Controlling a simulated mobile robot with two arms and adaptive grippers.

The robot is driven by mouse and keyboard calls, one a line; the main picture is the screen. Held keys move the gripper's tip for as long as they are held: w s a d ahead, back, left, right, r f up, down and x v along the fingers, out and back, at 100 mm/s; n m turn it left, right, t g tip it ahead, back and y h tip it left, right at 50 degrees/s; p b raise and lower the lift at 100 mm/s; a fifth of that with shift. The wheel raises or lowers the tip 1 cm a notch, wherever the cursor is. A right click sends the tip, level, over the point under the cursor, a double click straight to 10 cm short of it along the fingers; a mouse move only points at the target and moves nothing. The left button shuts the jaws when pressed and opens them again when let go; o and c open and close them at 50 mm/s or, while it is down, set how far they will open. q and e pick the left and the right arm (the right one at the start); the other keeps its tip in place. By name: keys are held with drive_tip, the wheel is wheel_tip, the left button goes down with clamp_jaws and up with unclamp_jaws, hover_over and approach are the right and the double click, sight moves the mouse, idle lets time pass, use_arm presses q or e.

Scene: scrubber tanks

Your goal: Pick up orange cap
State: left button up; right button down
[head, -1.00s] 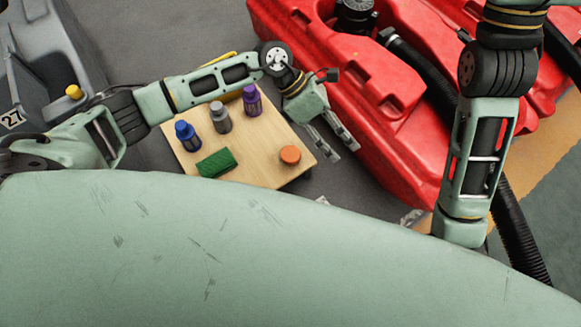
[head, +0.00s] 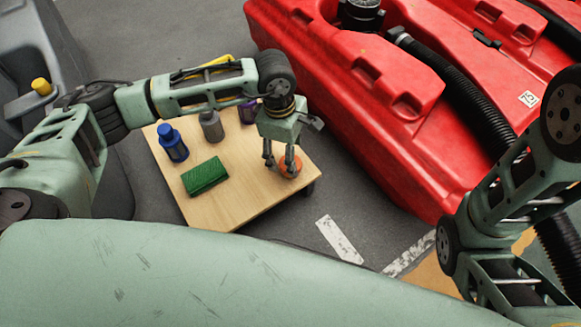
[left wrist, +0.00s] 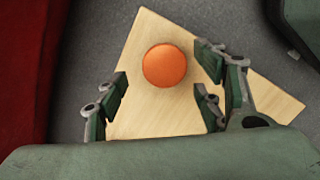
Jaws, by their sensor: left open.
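The orange cap (head: 289,167) sits near the right corner of the small wooden table (head: 244,204). In the left wrist view the cap (left wrist: 165,66) is a round orange disc ahead of the fingers. My left gripper (head: 281,164) points down over the cap in the head view. It also shows in the left wrist view (left wrist: 165,103), open, with its fingers spread apart and nothing held between them. Its fingers partly hide the cap in the head view. My right arm is at the right of the head view, but its gripper is out of frame.
A green sponge (head: 205,176), a blue bottle (head: 172,143), a grey bottle (head: 211,126) and a partly hidden purple bottle (head: 247,112) share the table. A large red tank (head: 350,110) with a black hose (head: 455,88) stands close on the right. Grey floor (head: 380,215) lies between.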

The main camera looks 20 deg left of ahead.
sight(298, 162)
use_arm(q)
drive_tip(key=f+b, duration=0.2)
drive_tip(key=f, duration=0.1)
drive_tip(key=f+b, duration=0.1)
drive_tip(key=shift+s+d+f, duration=0.15)
drive_tip(key=shift+d+f, duration=0.1)
drive_tip(key=shift+f, duration=0.05)
drive_tip(key=shift+r, duration=0.1)
drive_tip(key=c, duration=1)
drive_tip(key=shift+r, duration=0.1)
